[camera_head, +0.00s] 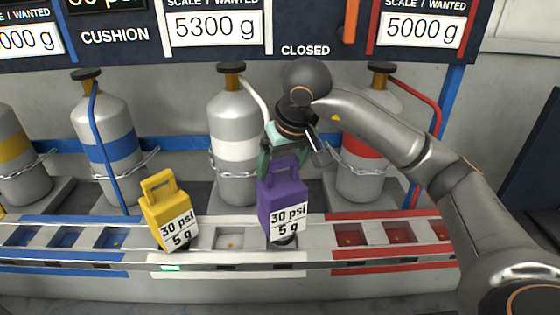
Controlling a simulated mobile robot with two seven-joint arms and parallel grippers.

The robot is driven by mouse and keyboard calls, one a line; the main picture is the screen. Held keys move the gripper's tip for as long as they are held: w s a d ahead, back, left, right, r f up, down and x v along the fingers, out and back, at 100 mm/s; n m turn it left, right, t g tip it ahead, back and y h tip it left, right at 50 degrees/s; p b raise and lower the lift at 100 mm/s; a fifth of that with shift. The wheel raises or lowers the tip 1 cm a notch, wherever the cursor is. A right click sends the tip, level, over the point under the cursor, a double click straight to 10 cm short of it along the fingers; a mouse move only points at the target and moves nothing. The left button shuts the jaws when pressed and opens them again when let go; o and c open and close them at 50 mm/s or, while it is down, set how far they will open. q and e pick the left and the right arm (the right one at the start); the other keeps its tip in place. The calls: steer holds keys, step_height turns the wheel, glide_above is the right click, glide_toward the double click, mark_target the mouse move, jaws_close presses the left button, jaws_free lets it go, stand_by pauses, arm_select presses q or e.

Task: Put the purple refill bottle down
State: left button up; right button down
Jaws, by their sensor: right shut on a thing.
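The purple refill bottle (283,207) is upright, with a label reading 30 psi 5 g. It is at the right end of the white section of the slotted rail (314,234), over a slot there. Its dark lower end meets the slot area; I cannot tell whether it is seated. My right gripper (282,160) comes down from above and is shut on the top of the purple bottle, hiding part of its handle. My left gripper is not in view.
A yellow bottle (168,212) stands tilted at the left end of the white section. One white slot (229,241) between the bottles is empty. Blue slots lie left, red slots (350,236) right. Chained grey cylinders (236,118) stand behind, with hoses, below a display board (120,37).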

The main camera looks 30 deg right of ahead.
mark_target(281, 180)
steer(key=shift+w+d+f, duration=0.1)
steer(key=shift+f, duration=0.75)
steer(key=shift+w+d+f, duration=0.1)
steer(key=shift+f, duration=0.8)
jaws_free()
steer(key=shift+s+f, duration=0.1)
steer(key=shift+f, duration=0.05)
steer(key=v, duration=1.2)
steer(key=shift+p, duration=0.45)
steer(key=shift+s+a, duration=0.1)
